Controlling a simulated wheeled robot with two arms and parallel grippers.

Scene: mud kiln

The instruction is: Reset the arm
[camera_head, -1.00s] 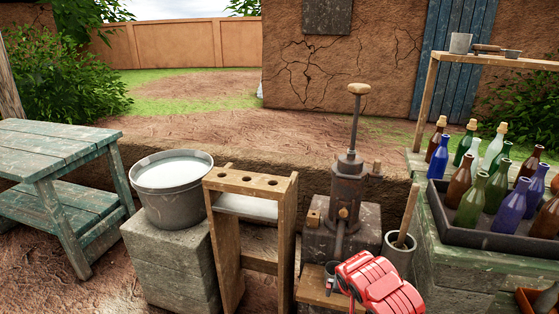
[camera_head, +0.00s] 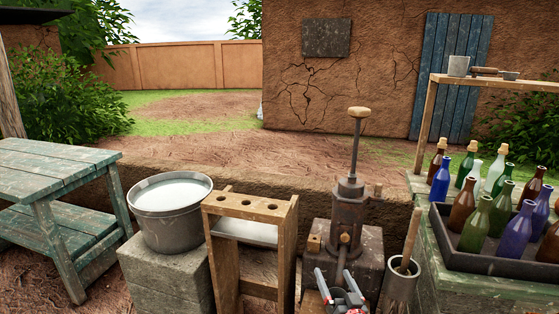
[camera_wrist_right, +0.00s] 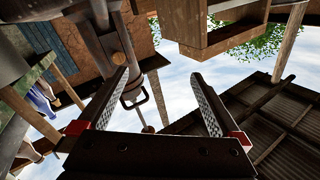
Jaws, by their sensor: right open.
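My right gripper (camera_head: 336,278) is low in the head view, in front of the metal press (camera_head: 349,205). Its two fingers are spread apart and point upward, with nothing between them. The wrist view also shows both open fingers (camera_wrist_right: 163,95), tilted up toward the sky. The press, with its wooden knob, stands on a block behind the gripper; its lower front is partly covered. My left gripper does not show.
A wooden rack with holes (camera_head: 289,222) stands left of the gripper, beside a bucket of pale liquid (camera_head: 172,229). A mortar (camera_head: 398,289) and a tray of bottles (camera_head: 490,255) are to the right. A green table (camera_head: 50,160) stands far left.

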